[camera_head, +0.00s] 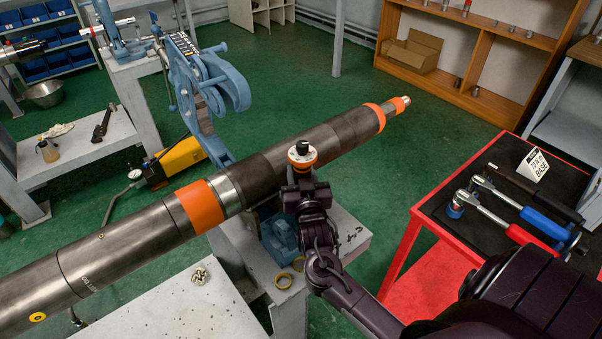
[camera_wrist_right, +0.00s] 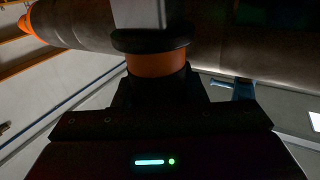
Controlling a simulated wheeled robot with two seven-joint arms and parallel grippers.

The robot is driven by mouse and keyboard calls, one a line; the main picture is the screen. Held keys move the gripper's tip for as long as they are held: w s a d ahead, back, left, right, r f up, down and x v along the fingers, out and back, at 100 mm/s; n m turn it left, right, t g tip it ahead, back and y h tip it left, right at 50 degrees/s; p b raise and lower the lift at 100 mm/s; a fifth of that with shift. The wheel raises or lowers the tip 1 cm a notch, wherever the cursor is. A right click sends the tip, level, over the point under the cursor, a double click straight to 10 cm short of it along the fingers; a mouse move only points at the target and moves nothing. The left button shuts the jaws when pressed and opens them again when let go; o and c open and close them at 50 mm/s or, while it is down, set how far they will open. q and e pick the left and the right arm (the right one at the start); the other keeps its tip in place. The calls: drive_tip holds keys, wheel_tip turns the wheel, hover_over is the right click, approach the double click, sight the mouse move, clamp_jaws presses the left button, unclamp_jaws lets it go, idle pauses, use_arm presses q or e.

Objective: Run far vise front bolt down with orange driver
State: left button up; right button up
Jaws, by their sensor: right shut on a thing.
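The orange driver (camera_head: 302,154), an orange body with a dark top, stands at the tip of my right gripper (camera_head: 304,176), in front of the long dark pipe (camera_head: 120,243). My right gripper is shut on it. In the right wrist view the driver's orange band (camera_wrist_right: 156,63) and black collar sit above the gripper body, with a grey block (camera_wrist_right: 140,13) above the collar. A blue vise base (camera_head: 278,236) shows under the pipe; a blue vise arm with a chain (camera_head: 220,82) rises behind it. The front bolt cannot be made out. My left gripper is out of view.
A red cart (camera_head: 412,233) at right holds a red-handled wrench (camera_head: 530,242), a blue-handled wrench (camera_head: 545,223) and a 70 N·m sign (camera_head: 533,165). A bench (camera_head: 180,315) is in front; green floor is open behind the pipe.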

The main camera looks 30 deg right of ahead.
drive_tip(key=shift+f, duration=0.1)
idle(0.3)
drive_tip(key=shift+a+f, duration=0.1)
drive_tip(key=shift+f, duration=0.1)
idle(0.5)
drive_tip(key=shift+r, duration=0.1)
drive_tip(key=shift+w+r+p, duration=0.1)
drive_tip(key=shift+r+p, duration=0.85)
drive_tip(key=shift+p, duration=0.05)
drive_tip(key=shift+f, duration=0.85)
idle(1.4)
drive_tip(key=shift+s+f, duration=0.2)
drive_tip(key=shift+f, duration=0.05)
idle(0.7)
drive_tip(key=shift+r, duration=0.15)
